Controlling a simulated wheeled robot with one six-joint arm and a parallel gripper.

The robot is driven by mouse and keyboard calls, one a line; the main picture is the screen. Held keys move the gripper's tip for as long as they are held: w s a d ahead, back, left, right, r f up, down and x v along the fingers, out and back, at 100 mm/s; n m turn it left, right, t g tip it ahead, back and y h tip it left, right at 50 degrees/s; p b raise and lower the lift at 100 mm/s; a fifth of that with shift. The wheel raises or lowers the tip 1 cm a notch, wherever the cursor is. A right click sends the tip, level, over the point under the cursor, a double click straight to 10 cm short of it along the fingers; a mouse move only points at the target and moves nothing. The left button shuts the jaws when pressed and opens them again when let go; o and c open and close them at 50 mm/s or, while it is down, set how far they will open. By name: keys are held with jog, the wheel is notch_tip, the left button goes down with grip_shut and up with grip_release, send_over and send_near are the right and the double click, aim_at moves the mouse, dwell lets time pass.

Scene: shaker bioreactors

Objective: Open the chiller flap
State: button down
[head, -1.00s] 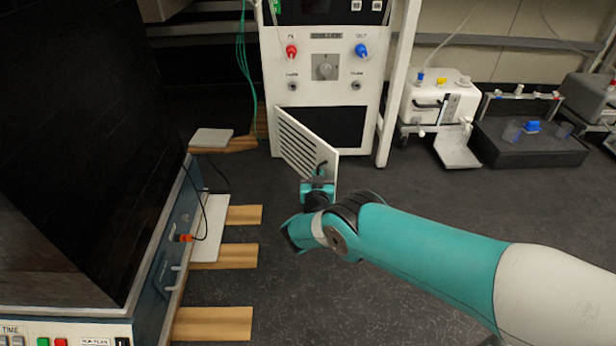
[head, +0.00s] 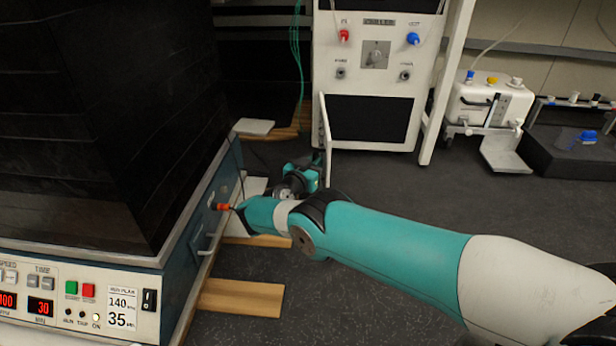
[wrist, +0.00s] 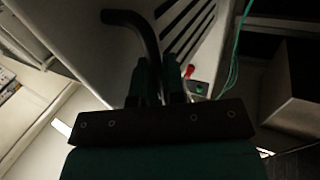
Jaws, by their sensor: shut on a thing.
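The white chiller (head: 440,20) stands at the back centre in the head view, with a dark opening (head: 368,118) low on its front. Its white flap (head: 325,140) is swung wide open on the left side and shows nearly edge-on. In the wrist view the slotted flap (wrist: 85,45) fills the upper middle, with a black curved handle (wrist: 146,30). My gripper (wrist: 158,72) is shut on that handle. In the head view my gripper (head: 316,163) is at the near edge of the flap, and the handle is mostly hidden there.
A blue-sided shaker (head: 225,190) with a dark hood stands close on the left, near my arm. Wooden planks (head: 240,297) stick out from under it. A white pump unit (head: 490,105) and a black tray (head: 560,150) are at right. The floor at centre right is clear.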

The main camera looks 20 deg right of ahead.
jog(key=shift+a+g, duration=0.3)
jog(key=shift+a, duration=0.05)
jog(key=shift+r, duration=0.1)
jog(key=c, duration=1.2)
grip_release()
jog(key=shift+c, duration=0.2)
